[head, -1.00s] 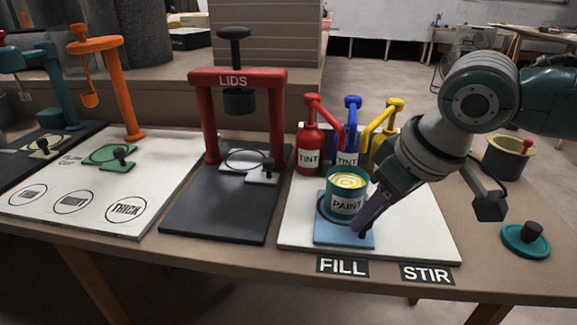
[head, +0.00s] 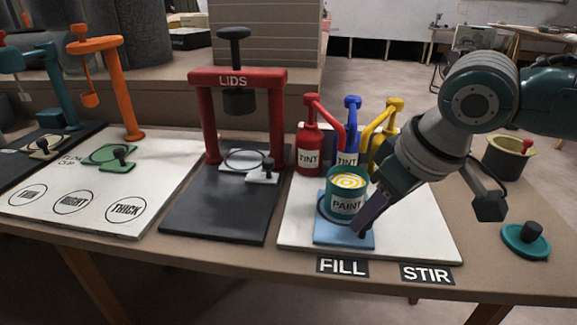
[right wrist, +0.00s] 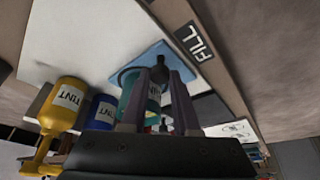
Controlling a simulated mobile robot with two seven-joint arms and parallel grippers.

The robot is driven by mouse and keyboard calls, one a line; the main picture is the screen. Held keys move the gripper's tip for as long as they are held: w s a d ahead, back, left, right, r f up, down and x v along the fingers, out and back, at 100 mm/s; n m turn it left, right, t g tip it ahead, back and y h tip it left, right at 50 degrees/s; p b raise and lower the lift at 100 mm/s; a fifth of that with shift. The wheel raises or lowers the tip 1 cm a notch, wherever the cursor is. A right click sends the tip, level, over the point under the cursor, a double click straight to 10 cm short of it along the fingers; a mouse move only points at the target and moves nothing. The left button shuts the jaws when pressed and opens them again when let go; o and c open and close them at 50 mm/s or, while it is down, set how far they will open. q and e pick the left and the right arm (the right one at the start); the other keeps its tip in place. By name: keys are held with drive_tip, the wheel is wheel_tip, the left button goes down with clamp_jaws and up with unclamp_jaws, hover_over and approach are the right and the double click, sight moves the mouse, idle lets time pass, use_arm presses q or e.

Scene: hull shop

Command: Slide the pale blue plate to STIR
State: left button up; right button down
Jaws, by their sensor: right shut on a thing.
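The pale blue plate (head: 338,237) lies on the white board (head: 420,246), at its left front by the FILL label (head: 343,267). A teal paint can (head: 346,204) with yellow paint stands on the plate. My right gripper (head: 362,228) reaches down to the plate's front right part and is shut on its dark knob. In the right wrist view the fingers (right wrist: 163,92) come down around the knob (right wrist: 163,121), beside the can. The plate also shows there (right wrist: 183,66). The STIR label (head: 427,274) is to the right of FILL. My left gripper is not in view.
Red (head: 309,150), blue (head: 348,150) and yellow (head: 381,147) tint bottles stand behind the can. The board right of the plate is bare. A teal lid (head: 525,241) lies at the right. The red LIDS press (head: 237,78) stands at the left.

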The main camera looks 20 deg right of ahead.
drive_tip(key=d+p, duration=0.1)
drive_tip(key=s+d+p, duration=0.2)
drive_tip(key=shift+d+r, duration=0.1)
drive_tip(key=shift+r, duration=0.2)
drive_tip(key=s+d+p, duration=0.1)
drive_tip(key=d, duration=0.1)
drive_tip(key=s+d+p, duration=0.1)
drive_tip(key=s+d, duration=0.1)
drive_tip(key=s+d+p, duration=0.1)
drive_tip(key=d, duration=0.2)
drive_tip(key=shift+s+f, duration=0.2)
drive_tip(key=shift+f, duration=0.05)
drive_tip(key=shift+s+d, duration=0.1)
drive_tip(key=shift+d, duration=0.1)
drive_tip(key=shift+f, duration=0.1)
drive_tip(key=c, duration=0.7)
unclamp_jaws()
drive_tip(key=shift+d, duration=0.1)
drive_tip(key=shift+o, duration=0.2)
